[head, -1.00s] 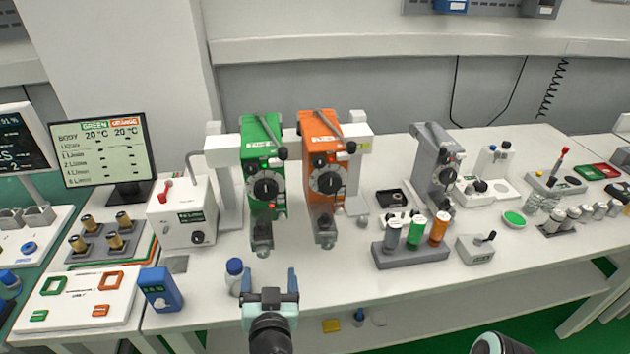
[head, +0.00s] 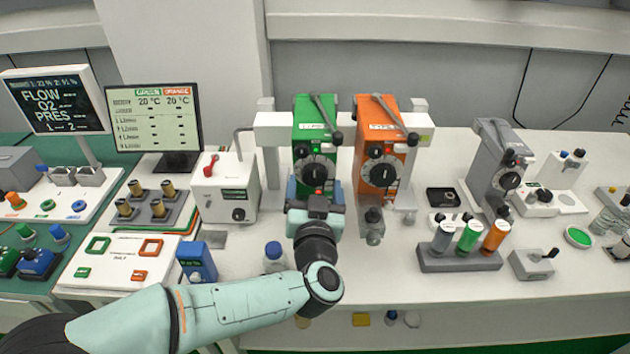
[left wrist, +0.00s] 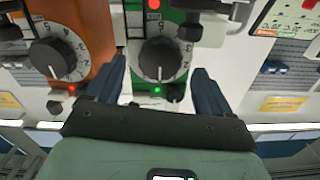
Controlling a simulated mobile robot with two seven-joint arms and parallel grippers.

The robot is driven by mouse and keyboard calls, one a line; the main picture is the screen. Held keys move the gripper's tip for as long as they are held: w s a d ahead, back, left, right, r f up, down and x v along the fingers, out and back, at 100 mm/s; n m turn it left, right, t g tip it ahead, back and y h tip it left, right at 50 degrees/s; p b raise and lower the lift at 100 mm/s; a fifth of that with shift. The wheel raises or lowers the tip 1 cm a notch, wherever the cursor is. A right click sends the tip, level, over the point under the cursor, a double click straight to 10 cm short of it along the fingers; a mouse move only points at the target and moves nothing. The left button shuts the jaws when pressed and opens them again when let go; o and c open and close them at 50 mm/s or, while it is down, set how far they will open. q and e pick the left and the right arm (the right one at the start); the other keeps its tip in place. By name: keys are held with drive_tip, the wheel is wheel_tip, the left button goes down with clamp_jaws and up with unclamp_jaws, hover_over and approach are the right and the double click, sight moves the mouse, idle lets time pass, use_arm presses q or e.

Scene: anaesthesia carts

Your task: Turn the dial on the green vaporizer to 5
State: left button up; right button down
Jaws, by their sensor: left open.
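The left wrist view shows the dial (left wrist: 158,60) with a white numbered ring. The exact setting is too small to read surely. A green light glows beside the dial. My left gripper (left wrist: 157,88) is open and empty. Its blue fingers are on either side of the dial's line, short of the knob and apart from it. My right gripper is not in view.
An orange vaporizer (head: 383,135) stands close to the right of the green one, its dial (left wrist: 52,58) near my gripper in the wrist view. A grey vaporizer (head: 495,160) is farther right. A blue-capped bottle (head: 273,258) stands near my left arm.

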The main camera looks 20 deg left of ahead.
sight(315, 175)
use_arm(q)
drive_tip(key=shift+x, duration=1.25)
drive_tip(key=c, duration=1.1)
drive_tip(key=shift+o, duration=0.2)
drive_tip(key=shift+n, duration=0.3)
drive_tip(key=n+b, duration=0.1)
drive_tip(key=n, duration=0.1)
drive_tip(key=shift+f+n, duration=0.1)
drive_tip(key=shift+n, duration=0.2)
drive_tip(key=shift+n+b, duration=0.9)
drive_tip(key=shift+n, duration=0.8)
